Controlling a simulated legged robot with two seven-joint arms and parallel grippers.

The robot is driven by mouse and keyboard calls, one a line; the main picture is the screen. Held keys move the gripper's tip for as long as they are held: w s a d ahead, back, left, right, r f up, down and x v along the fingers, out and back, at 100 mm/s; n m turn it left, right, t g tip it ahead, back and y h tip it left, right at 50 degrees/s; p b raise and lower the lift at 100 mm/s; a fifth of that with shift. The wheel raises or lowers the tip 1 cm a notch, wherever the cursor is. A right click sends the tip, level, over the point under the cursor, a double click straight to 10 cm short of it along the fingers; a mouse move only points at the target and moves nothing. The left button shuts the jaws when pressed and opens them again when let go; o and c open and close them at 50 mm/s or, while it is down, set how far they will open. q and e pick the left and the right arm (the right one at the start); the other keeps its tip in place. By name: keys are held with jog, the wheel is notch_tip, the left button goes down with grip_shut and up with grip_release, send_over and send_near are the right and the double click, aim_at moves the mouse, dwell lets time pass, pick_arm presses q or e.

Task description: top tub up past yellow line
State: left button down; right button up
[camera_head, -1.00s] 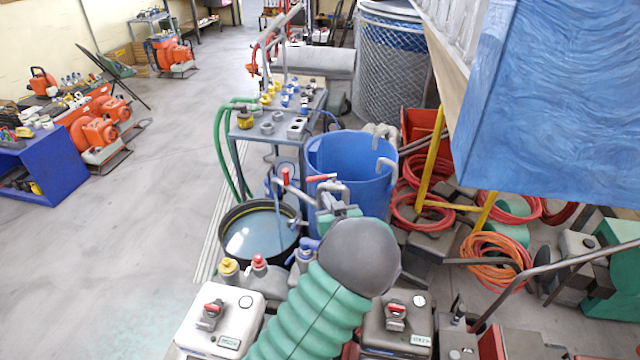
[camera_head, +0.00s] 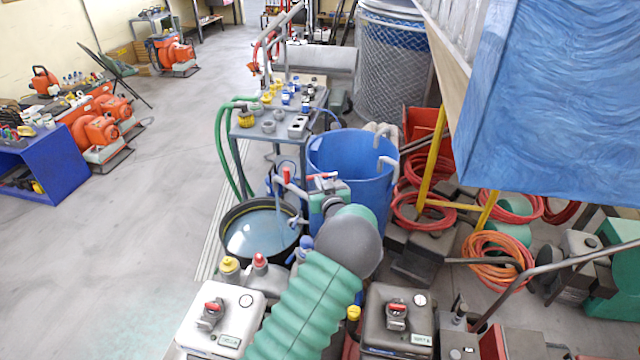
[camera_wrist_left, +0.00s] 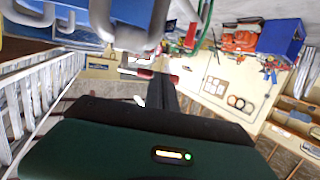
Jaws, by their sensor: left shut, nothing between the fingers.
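The round black tub (camera_head: 228,212) stands on the floor at centre left, with pale blue water (camera_head: 255,236) in it. A thin yellowish line seems to run along its inner wall near the water; it is too small to judge the level against it. A tap with a red handle (camera_head: 287,175) stands over the tub's right edge, and a thin bluish streak hangs below it. A second red lever (camera_head: 322,176) lies right of it, also visible in the left wrist view (camera_wrist_left: 150,74). My left gripper (camera_head: 320,188) is shut and empty close by this lever; contact cannot be told.
A blue barrel (camera_head: 335,150) stands just behind the gripper. A grey fittings table (camera_head: 255,130) is behind the tub. Red hoses (camera_head: 425,212) lie to the right.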

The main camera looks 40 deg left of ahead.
pick_arm(q)
jog(key=shift+a, duration=0.25)
jog(key=a, duration=0.2)
jog(key=shift+w+a+r, duration=0.1)
jog(key=shift+w+a, duration=0.25)
jog(key=shift+a, duration=0.05)
jog(key=shift+r, duration=0.1)
dwell(0.6)
